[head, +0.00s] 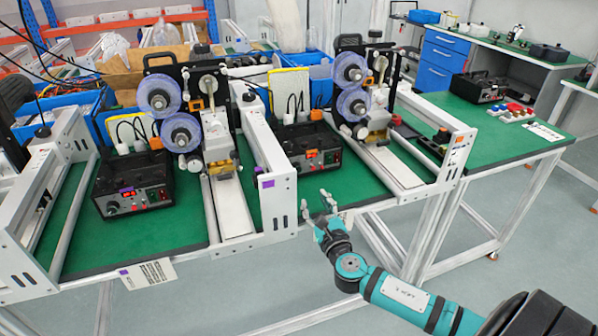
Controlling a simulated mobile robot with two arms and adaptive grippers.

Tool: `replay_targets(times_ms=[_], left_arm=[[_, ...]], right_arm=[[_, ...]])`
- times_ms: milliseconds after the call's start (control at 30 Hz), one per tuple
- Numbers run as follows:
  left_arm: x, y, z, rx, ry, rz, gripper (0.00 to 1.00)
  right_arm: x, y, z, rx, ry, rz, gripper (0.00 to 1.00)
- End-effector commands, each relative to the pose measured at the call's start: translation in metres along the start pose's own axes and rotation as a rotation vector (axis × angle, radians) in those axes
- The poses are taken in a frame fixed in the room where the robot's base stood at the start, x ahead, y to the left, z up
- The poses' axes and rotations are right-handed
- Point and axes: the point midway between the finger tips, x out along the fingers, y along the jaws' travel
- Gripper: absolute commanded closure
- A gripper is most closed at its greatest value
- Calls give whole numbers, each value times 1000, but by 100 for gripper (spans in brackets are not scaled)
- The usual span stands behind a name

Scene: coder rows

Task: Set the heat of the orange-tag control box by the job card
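The orange-tag control box (312,150) is a black box on the middle of the green bench, with a small orange tag, knobs and a red switch on its front. Its dial settings are too small to read. A job card (148,273) with a purple mark hangs at the bench's front left edge. Another white card (543,132) lies on the right table; its print is unreadable. My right gripper (318,204) is open and empty in front of the bench edge, below and nearer than the orange-tag box, not touching it. My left gripper is not in view.
A purple-tag control box (133,183) stands at the left. White metal frame rails (277,195) flank each station, and machines with blue spools (352,69) rise beside the boxes. A third black box (480,87) and small coloured blocks (512,112) are on the right table.

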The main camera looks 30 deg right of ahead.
Motion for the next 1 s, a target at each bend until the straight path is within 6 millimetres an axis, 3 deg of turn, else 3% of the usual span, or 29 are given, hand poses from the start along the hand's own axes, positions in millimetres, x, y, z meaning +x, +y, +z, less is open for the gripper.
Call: replay_targets(times_ms=[400, 600, 800, 1000], left_arm=[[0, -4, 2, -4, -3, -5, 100], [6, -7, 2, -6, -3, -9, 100], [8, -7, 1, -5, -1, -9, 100], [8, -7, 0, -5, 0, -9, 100]], right_arm=[[93, 0, 0, 6, 0, -3, 63], [128, 0, -1, 6, 1, -2, 63], [144, 0, -1, 6, 1, 0, 63], [147, 1, -1, 5, 3, 1, 63]])
